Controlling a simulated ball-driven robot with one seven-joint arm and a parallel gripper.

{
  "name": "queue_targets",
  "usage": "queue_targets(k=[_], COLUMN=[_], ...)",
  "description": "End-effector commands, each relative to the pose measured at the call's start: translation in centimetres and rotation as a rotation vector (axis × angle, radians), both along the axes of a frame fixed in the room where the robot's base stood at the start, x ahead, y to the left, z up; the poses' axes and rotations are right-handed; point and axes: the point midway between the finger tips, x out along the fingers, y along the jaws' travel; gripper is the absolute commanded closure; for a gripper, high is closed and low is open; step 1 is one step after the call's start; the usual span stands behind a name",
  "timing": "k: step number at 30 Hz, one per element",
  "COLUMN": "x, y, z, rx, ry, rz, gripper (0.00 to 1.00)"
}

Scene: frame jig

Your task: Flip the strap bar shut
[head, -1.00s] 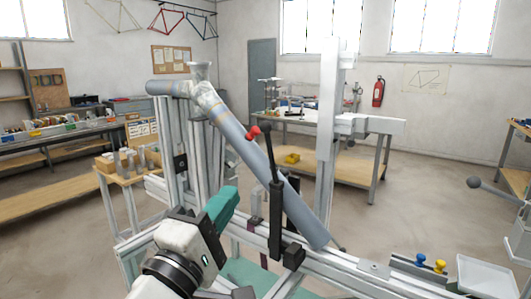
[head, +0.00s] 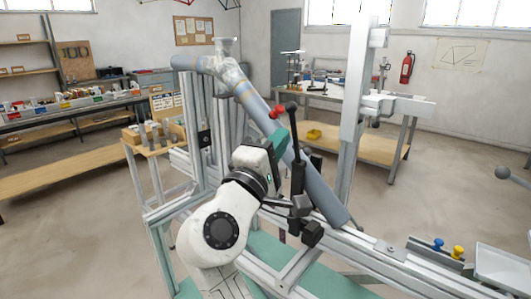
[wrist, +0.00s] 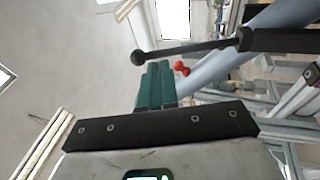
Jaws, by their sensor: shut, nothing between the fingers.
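A black bar with a ball end (head: 294,130), which looks like the strap bar, stands nearly upright from a black bracket (head: 298,205) on the jig rail. It leans slightly left in the head view and passes in front of the slanted grey-blue tube (head: 325,195). In the wrist view the bar (wrist: 190,48) runs across, beyond the fingertips. A red knob (head: 277,112) shows beside its upper part. My gripper (head: 279,143) has teal fingers, shut and empty, just left of the bar. The fingers (wrist: 158,72) point toward the bar in the wrist view; whether they touch it is unclear.
A tall aluminium post (head: 353,110) stands right of the bar. Blue and yellow knobs (head: 448,248) and a white tray (head: 498,265) are at the lower right. A workbench (head: 350,140) stands behind.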

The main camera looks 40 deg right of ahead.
Motion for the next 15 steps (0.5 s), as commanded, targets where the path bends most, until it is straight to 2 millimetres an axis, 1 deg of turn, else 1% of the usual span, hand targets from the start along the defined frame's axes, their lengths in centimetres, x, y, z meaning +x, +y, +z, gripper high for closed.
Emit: queue_targets(k=[1,3,6,10,15], x=[0.3,0.6,1.0,1.2,1.3], y=[-0.7,-1.6,-2.3,-2.8,-2.9], z=[0.5,0.6,0.8,0.9,0.9], rx=[-0.001,-0.001,-0.001,-0.001,-0.001], ry=[0.001,0.001,0.002,0.002,0.001], rz=[-0.002,-0.002,-0.001,0.0,0.001], gripper=[1.0,1.0,1.0,1.0,1.0])
